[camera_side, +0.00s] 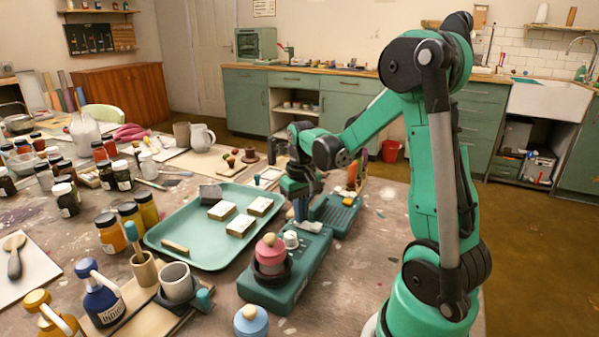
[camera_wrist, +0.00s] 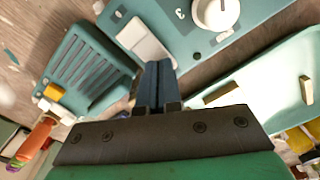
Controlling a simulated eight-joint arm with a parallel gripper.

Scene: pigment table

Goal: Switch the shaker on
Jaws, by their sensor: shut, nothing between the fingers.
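The shaker (camera_side: 275,290) is a green box on the table with a pink lidded jar (camera_side: 269,247) in a dark holder on its top. A white knob (camera_side: 291,239) stands beside the jar. In the wrist view the shaker (camera_wrist: 185,48) shows the round white knob (camera_wrist: 216,13) and a pale rocker switch (camera_wrist: 147,42) on a plate. My gripper (camera_side: 299,214) is shut and empty, pointing down at the shaker's far end. In the wrist view my gripper (camera_wrist: 157,68) overlaps the switch plate's lower edge. I cannot tell whether it touches or which way the switch is tilted.
A green ribbed device (camera_side: 337,216) with a yellow part stands close behind the shaker; it also shows in the wrist view (camera_wrist: 85,68). A green tray (camera_side: 160,235) with several pale blocks lies to the left. Jars and bottles crowd the table's left side.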

